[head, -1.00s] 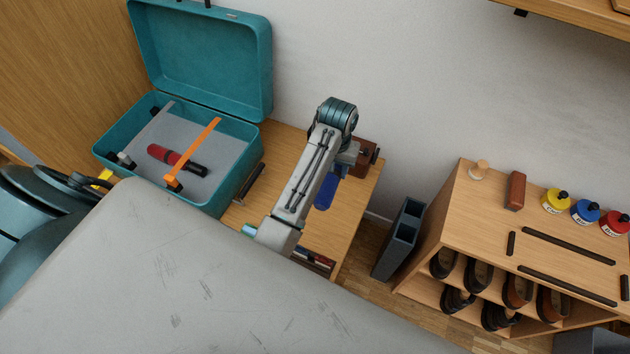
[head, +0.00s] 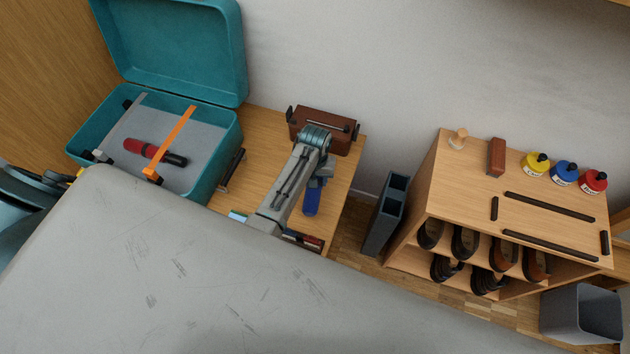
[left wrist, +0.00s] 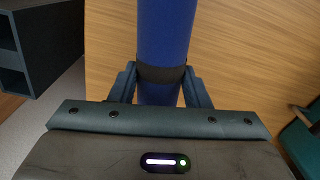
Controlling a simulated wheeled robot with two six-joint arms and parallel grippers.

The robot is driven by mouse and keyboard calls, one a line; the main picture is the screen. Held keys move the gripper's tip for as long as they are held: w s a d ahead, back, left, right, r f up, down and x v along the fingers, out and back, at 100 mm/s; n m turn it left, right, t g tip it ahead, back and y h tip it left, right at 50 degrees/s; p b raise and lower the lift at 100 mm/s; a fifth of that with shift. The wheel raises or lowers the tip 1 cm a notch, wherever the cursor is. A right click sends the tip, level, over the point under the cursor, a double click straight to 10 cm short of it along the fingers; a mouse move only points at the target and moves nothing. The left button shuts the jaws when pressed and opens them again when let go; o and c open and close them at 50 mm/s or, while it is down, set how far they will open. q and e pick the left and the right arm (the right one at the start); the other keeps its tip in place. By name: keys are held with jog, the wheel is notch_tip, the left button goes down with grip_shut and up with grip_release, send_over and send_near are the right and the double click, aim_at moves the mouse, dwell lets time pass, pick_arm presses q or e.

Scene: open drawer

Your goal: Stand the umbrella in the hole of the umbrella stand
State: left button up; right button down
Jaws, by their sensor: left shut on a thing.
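The blue umbrella (head: 311,202) has a dark band and shows as a thick blue cylinder in the left wrist view (left wrist: 164,28). My left gripper (head: 319,178) is shut on it, with one finger (left wrist: 160,82) on each side of the band. In the head view it is over the right part of the wooden table; whether the umbrella touches the table cannot be told. The dark grey umbrella stand (head: 376,232), with square openings on top, stands on the floor right of the table, apart from the umbrella. It also shows at the upper left of the left wrist view (left wrist: 52,45). My right gripper is not in view.
A brown box (head: 327,120) sits on the table behind my left arm. An open teal case (head: 215,175) with tools is at left. A wooden shoe rack (head: 420,205) with bottles on top stands right of the stand. A grey bin (head: 580,315) is at lower right.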

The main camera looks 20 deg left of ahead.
pick_arm(q)
jog(key=shift+f, duration=1.05)
jog(key=o, duration=1.2)
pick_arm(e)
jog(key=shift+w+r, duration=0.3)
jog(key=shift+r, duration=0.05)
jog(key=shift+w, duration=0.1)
pick_arm(q)
jog(key=shift+r, duration=0.15)
notch_tip(320, 180, up, 10)
jog(key=shift+r+p, duration=0.25)
jog(key=shift+p, duration=0.2)
jog(key=shift+r, duration=0.7)
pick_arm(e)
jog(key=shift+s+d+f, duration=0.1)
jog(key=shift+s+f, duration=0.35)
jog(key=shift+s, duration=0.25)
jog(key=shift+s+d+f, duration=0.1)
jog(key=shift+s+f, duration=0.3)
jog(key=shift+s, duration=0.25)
